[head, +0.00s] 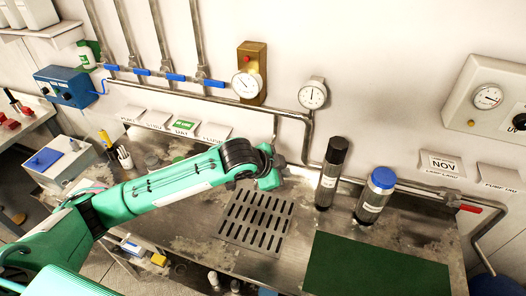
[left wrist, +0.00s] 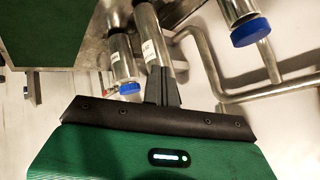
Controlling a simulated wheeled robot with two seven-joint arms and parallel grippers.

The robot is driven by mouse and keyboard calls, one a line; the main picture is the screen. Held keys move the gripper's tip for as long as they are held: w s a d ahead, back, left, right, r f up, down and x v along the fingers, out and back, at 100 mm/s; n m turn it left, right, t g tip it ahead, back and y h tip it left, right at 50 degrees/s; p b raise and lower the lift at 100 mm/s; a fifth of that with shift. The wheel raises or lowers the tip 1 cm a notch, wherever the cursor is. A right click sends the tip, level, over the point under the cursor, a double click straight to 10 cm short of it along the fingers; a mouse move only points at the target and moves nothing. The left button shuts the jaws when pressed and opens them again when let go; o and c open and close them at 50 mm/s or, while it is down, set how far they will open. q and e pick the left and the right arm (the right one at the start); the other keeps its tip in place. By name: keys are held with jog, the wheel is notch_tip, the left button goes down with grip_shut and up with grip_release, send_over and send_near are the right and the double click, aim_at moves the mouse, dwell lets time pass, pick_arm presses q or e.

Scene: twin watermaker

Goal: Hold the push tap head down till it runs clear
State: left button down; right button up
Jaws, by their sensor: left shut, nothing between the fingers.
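My left gripper (head: 268,178) is above the back edge of the slotted drain grate in the head view. In the left wrist view its fingers (left wrist: 162,88) are shut with nothing between them. A metal cylinder with a blue end (left wrist: 250,32) shows at the upper right of the left wrist view, apart from the fingertips; it may be the push tap head. In the head view the tap is not clearly seen, and my gripper and wrist hide that spot. I cannot tell whether anything touches the fingertips. No running water is visible. My right gripper is not in view.
A black-capped bottle (head: 331,175) and a blue-capped bottle (head: 375,196) stand right of the drain grate (head: 256,221). A green mat (head: 378,268) lies in front. Wall pipes, a brass-plated gauge (head: 247,85) and a round gauge (head: 313,95) are behind.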

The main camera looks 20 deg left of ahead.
pick_arm(q)
jog(key=w+a+r+t+y, duration=0.1)
jog(key=w+a+r, duration=0.5)
jog(key=r, duration=0.5)
jog(key=a, duration=0.2)
jog(key=shift+a+m+p, duration=0.3)
jog(key=shift+m+p, duration=0.05)
jog(key=shift+m, duration=0.05)
jog(key=shift+w, duration=0.1)
notch_tip(320, 180, down, 6)
jog(key=b, duration=0.7)
jog(key=shift+f, duration=0.15)
notch_tip(320, 180, down, 2)
jog(key=shift+f+b, duration=0.1)
jog(key=shift+b, duration=0.3)
jog(key=shift+f, duration=0.1)
